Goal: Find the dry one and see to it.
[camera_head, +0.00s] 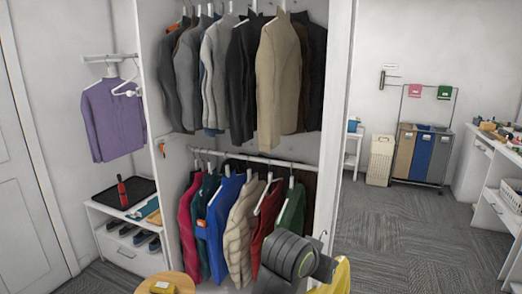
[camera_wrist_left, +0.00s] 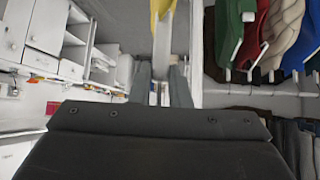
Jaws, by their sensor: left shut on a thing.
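My left gripper (camera_wrist_left: 163,92) is shut on what looks like the pale hanger of a yellow garment (camera_wrist_left: 160,18). In the head view my left arm reaches in at the bottom centre, with the gripper (camera_head: 322,264) partly hidden behind the wrist. The yellow garment (camera_head: 342,276) shows just right of it, mostly cut off. A purple sweater (camera_head: 113,120) hangs alone on a wall rail at left, beside an empty white hanger (camera_head: 127,90). Jackets (camera_head: 278,75) hang on the upper closet rail, coloured garments (camera_head: 228,228) on the lower. Which is dry cannot be told. My right gripper is out of view.
A bench (camera_head: 122,253) at left holds a black tray (camera_head: 105,195) with a red and black bottle-like thing, and shoes below. A round wooden stool (camera_head: 150,284) stands in front. Hampers (camera_head: 422,152) stand at the back right, a white counter (camera_head: 490,150) far right. Carpet between is clear.

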